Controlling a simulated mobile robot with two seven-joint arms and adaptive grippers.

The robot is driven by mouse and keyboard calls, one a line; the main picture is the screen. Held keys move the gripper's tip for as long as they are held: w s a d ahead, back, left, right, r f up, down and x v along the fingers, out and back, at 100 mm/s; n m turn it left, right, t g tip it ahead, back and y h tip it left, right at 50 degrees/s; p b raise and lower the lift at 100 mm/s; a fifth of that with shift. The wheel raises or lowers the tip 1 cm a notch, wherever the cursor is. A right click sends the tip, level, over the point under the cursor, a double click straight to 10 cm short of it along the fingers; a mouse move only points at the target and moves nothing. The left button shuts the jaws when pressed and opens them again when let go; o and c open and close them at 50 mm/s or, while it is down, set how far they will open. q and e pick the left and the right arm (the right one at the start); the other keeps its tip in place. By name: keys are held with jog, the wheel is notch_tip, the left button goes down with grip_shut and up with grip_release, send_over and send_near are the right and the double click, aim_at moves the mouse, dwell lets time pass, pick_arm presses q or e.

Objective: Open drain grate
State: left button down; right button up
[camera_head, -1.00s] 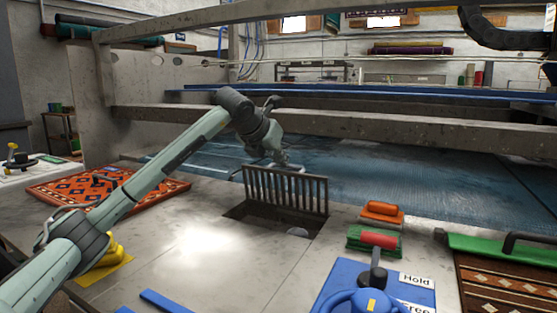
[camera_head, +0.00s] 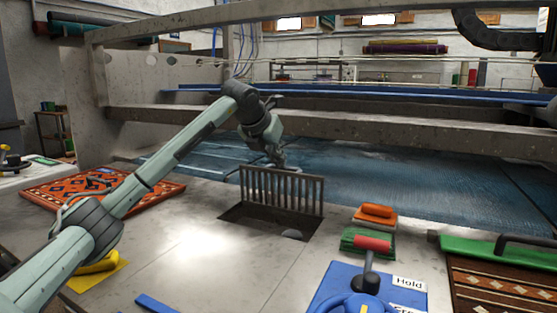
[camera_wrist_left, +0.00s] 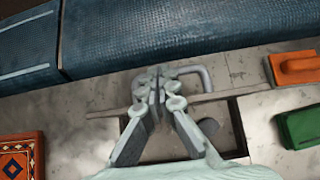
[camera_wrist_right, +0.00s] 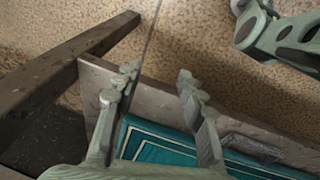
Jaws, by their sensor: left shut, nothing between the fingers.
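The drain grate (camera_head: 282,192), a dark barred panel, stands raised and nearly upright at the back edge of the dark drain opening (camera_head: 262,222). My left gripper (camera_head: 280,166) is at the grate's top edge, on its far side; the bars partly hide what is low behind them. In the left wrist view my left gripper (camera_wrist_left: 157,76) has its fingers together and empty, beside a pale looped handle (camera_wrist_left: 206,78). I cannot tell if they touch the grate. My right gripper (camera_wrist_right: 155,84) is open and empty above a brown floor and a teal folded cloth (camera_wrist_right: 160,150).
An orange block-like tool (camera_head: 375,214) and a green brush (camera_head: 366,243) lie right of the opening. A patterned rug (camera_head: 75,190) lies left. A concrete beam (camera_head: 300,125) runs behind the grate.

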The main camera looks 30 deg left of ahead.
pick_arm(q)
jog(key=v, duration=1.2)
